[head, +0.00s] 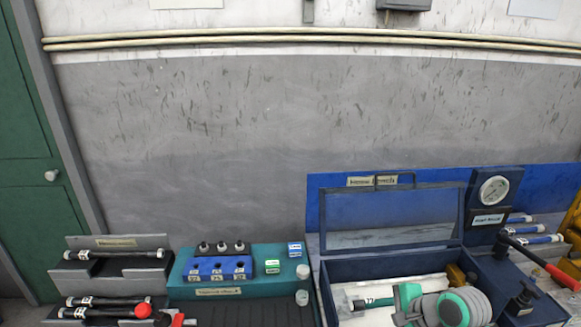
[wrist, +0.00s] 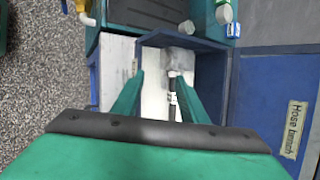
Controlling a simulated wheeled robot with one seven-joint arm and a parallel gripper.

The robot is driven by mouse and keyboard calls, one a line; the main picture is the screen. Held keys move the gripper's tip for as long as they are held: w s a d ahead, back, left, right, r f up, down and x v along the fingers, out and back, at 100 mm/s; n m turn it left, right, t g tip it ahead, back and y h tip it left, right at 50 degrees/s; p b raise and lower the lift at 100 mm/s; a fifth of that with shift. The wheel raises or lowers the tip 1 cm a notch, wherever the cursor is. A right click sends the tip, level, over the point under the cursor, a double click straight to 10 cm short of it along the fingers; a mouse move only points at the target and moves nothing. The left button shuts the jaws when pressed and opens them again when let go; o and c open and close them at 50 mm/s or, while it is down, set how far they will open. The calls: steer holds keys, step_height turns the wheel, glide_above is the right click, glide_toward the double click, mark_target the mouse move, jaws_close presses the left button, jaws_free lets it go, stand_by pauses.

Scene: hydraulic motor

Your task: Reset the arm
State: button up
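My gripper shows in the wrist view (wrist: 158,76) with its two green fingers spread apart and nothing held between them. It points down over the open blue box. A black hose with a white fitting (wrist: 172,88) lies below on a pale surface in the box, nearer the right finger. In the head view my green and grey arm is at the bottom right, in front of the blue box (head: 390,260). A hose end (head: 375,302) shows beside it inside the box. My fingertips are not clear in the head view.
A pressure gauge (head: 494,190) stands behind the box's right side. A teal tray (head: 190,287) with a blue block (head: 217,268) is left of the box. A grey hose rack (head: 75,272) stands further left.

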steer(key=w+a+r+m+t+y, duration=0.1)
steer(key=a+r+y, duration=0.25)
steer(key=a, duration=0.75)
steer(key=a+r+t+y, duration=0.1)
steer(key=a+r+y, duration=0.3)
steer(key=a, duration=0.7)
steer(key=s+a+r+m+t+y, duration=0.4)
steer(key=s+a+r+m+y, duration=0.5)
steer(key=a+r+m+y, duration=0.15)
steer(key=s+d+f+n+t+h, duration=0.1)
steer(key=s+d+f+n+h, duration=0.2)
steer(key=s+f+n+h, duration=0.4)
steer(key=s+d+f+n+t+h, duration=0.1)
steer(key=s+d+f+n+h, duration=0.3)
steer(key=s+f+n+h, duration=0.4)
steer(key=s+d+f+n+t+h, duration=0.1)
steer(key=s+d+f+n+h, duration=0.2)
steer(key=s+f+n+h, duration=0.4)
steer(key=s+f+n, duration=0.5)
steer(key=s+n, duration=0.1)
steer(key=s, duration=0.1)
steer(key=shift+s+d+f+n+h, duration=0.15)
steer(key=shift+s+d+n+h, duration=0.15)
steer(key=shift+s+n, duration=0.05)
